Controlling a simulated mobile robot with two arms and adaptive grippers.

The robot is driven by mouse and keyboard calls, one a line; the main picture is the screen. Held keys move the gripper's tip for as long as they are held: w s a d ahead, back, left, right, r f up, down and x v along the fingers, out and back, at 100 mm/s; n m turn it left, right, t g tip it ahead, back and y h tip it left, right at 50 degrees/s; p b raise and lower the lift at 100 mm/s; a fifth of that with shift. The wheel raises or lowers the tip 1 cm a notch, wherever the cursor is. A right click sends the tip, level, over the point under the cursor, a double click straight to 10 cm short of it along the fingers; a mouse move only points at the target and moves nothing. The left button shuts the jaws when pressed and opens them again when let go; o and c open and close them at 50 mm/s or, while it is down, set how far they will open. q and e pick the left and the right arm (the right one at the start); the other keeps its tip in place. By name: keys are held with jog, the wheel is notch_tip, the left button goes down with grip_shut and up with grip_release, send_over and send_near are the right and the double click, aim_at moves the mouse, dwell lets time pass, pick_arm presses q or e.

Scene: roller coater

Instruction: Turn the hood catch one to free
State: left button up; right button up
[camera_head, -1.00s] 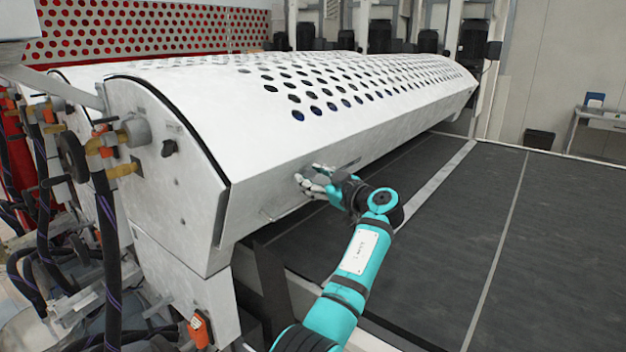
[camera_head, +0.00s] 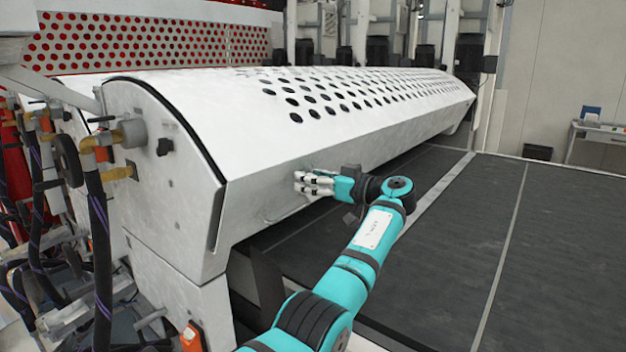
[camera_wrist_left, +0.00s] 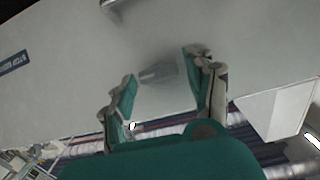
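The white hood (camera_head: 262,165) is closed, with a rounded perforated top and a plain front face. My left gripper (camera_head: 300,183) is at the front face, fingers pointing left. In the left wrist view, its two fingers (camera_wrist_left: 165,95) are spread apart with nothing gripped. A blurred grey shape (camera_wrist_left: 158,72) lies on the pale surface between and beyond the fingertips; I cannot tell whether it is the hood catch or a reflection. Contact cannot be told. My right gripper is not in view.
A thin bar handle (camera_head: 287,213) is on the hood's lower front, left of the gripper. In the left wrist view, a metal handle (camera_wrist_left: 112,4) shows at the top edge. The dark flat bed (camera_head: 450,255) to the right is clear. Hoses (camera_head: 100,240) crowd the left side.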

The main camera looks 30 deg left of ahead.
pick_arm(q)
jog(key=shift+o, duration=0.4)
jog(key=shift+d, duration=0.1)
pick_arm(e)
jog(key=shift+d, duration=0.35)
pick_arm(q)
jog(key=d, duration=1.2)
jog(key=shift+s+r, duration=0.25)
jog(key=shift+s, duration=0.15)
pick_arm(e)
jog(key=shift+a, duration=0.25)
pick_arm(q)
jog(key=shift+f, duration=0.1)
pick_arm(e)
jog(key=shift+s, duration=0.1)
